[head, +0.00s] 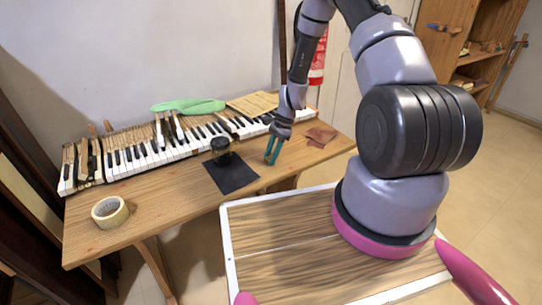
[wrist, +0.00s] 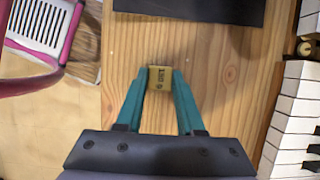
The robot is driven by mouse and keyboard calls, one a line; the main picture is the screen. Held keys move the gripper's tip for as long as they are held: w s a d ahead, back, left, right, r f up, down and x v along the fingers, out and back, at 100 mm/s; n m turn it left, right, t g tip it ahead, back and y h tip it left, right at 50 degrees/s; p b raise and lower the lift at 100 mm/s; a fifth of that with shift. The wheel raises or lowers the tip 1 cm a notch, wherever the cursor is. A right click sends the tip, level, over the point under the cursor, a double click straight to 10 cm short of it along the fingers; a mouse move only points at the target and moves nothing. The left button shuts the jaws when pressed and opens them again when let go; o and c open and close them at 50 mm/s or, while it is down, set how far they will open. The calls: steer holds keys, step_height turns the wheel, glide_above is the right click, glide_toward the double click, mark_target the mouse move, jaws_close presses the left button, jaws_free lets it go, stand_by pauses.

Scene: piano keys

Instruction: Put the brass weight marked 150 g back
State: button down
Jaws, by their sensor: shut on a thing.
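My gripper (wrist: 159,82) is shut on a small brass weight (wrist: 160,79), held between the two teal fingertips. Dark marks show on the weight's face, too small to read surely. In the head view my gripper (head: 272,157) points down over the right part of the table, right of the black mat (head: 236,182); the weight cannot be made out there. I cannot tell whether the weight touches the table. The mat also shows at the top of the wrist view (wrist: 190,8), apart from the weight. A dark, round object (head: 222,157) stands at the mat's back edge.
Bare wood (head: 165,205) lies between roll and mat.

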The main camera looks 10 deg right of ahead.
steer(key=c, duration=0.5)
jaws_free()
steer(key=shift+f, duration=0.15)
steer(key=v, duration=1.2)
steer(key=shift+a+r, duration=0.1)
steer(key=shift+r, duration=0.2)
